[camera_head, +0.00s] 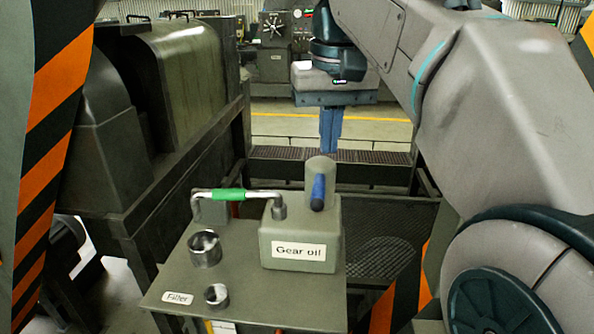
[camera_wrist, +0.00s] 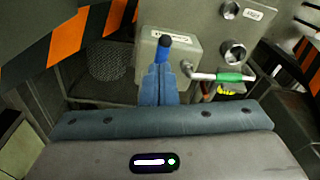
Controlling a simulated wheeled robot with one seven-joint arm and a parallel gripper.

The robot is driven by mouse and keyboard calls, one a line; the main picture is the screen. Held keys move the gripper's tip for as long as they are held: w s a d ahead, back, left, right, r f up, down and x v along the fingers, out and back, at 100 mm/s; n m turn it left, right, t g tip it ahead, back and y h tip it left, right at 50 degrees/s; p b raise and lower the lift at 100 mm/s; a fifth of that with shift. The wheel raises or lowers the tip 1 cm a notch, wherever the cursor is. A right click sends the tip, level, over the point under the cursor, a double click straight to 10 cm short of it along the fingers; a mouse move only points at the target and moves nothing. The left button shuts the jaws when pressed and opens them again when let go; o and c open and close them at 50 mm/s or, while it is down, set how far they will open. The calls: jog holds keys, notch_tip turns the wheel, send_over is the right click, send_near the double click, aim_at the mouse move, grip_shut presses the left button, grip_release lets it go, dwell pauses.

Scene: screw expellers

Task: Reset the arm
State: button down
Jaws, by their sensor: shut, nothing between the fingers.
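My gripper (camera_head: 328,150) hangs fingers down behind the gear oil unit, in the upper middle of the head view. Its blue fingers are together and hold nothing. They also show in the wrist view (camera_wrist: 159,72), where they overlap the image of the gear oil box. The gear oil box (camera_head: 300,240) is grey-green with a white "Gear oil" label, and a blue-handled lever (camera_head: 318,190) is on it. In the head view the fingertips are above and beyond this lever and look apart from it. My arm reaches in from the right.
A green-gripped crank handle (camera_head: 228,195) stands left of the box. Two open metal cylinders (camera_head: 205,248) are on the panel near the "Filter" label. A large machine housing (camera_head: 180,75) is at left. Striped orange-black posts (camera_head: 52,110) flank the area. Yellow-lined floor (camera_head: 385,114) lies behind.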

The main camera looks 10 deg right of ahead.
jog(key=s+f, duration=0.3)
jog(key=f, duration=0.6)
jog(key=s+f+t, duration=0.1)
jog(key=s+f, duration=0.3)
jog(key=f, duration=0.5)
jog(key=s+f+t, duration=0.1)
jog(key=s+f, duration=0.2)
jog(key=f, duration=0.6)
jog(key=shift+s+d, duration=0.15)
jog(key=shift+s, duration=0.25)
jog(key=w+d+r+n+g+y+p, duration=0.1)
jog(key=w+r+n, duration=0.4)
jog(key=r, duration=0.5)
jog(key=w+d+r+n+g+y+p, duration=0.1)
jog(key=w+r+n, duration=0.3)
jog(key=r, duration=0.5)
jog(key=w+d+r+n+g+y+p, duration=0.1)
jog(key=w+d+r+n+g, duration=0.1)
jog(key=w+r+n, duration=0.3)
jog(key=w+d+r, duration=0.1)
jog(key=w+r, duration=0.2)
jog(key=r, duration=0.2)
jog(key=shift+d+r+n+p, duration=0.15)
jog(key=shift+r+n+p, duration=0.15)
jog(key=shift+r+p, duration=0.05)
